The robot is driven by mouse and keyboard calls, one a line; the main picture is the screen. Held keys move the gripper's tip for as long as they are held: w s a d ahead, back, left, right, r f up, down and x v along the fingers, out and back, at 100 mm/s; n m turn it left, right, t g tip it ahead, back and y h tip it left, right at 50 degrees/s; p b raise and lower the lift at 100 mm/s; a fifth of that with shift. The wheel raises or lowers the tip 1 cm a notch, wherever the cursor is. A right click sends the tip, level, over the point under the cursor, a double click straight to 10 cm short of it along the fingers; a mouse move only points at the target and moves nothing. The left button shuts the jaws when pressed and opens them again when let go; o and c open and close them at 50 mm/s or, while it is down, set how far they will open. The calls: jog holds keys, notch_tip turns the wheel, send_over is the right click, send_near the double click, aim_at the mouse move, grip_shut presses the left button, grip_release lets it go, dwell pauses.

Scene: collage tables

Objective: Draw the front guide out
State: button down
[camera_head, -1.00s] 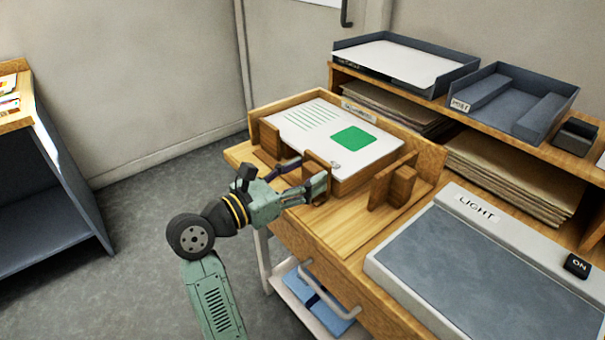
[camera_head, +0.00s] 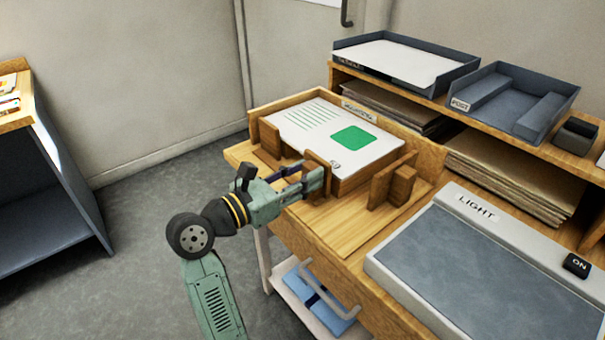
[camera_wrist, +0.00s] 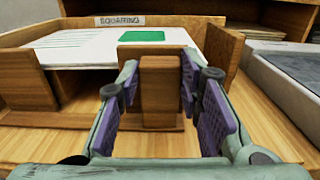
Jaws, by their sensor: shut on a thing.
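The front guide (camera_head: 317,159) is an upright wooden plate with a block-shaped grip, at the near edge of a wooden squaring tray (camera_head: 425,153). In the wrist view its grip block (camera_wrist: 160,92) stands upright between my two finger pads. My gripper (camera_head: 310,176) is shut on this block. A stack of white sheets (camera_head: 325,128) with a green rectangle lies in the tray behind the guide. My fingers hide part of the guide in the head view.
Similar wooden guides stand at the stack's left (camera_head: 268,138) and right (camera_head: 391,186). A light box (camera_head: 440,260) is to the right. Shelves with a grey paper tray (camera_head: 455,73) and a post tray (camera_head: 515,100) stand behind. Bare tabletop (camera_head: 335,222) lies in front of the guide.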

jog(key=b+v, duration=0.1)
jog(key=v, duration=0.3)
jog(key=shift+s+a, duration=0.25)
jog(key=c, duration=1.6)
grip_release()
jog(key=shift+o, duration=1.4)
jog(key=shift+s+a, duration=0.1)
jog(key=shift+a, duration=0.1)
jog(key=shift+o, duration=1)
jog(key=shift+d, duration=0.1)
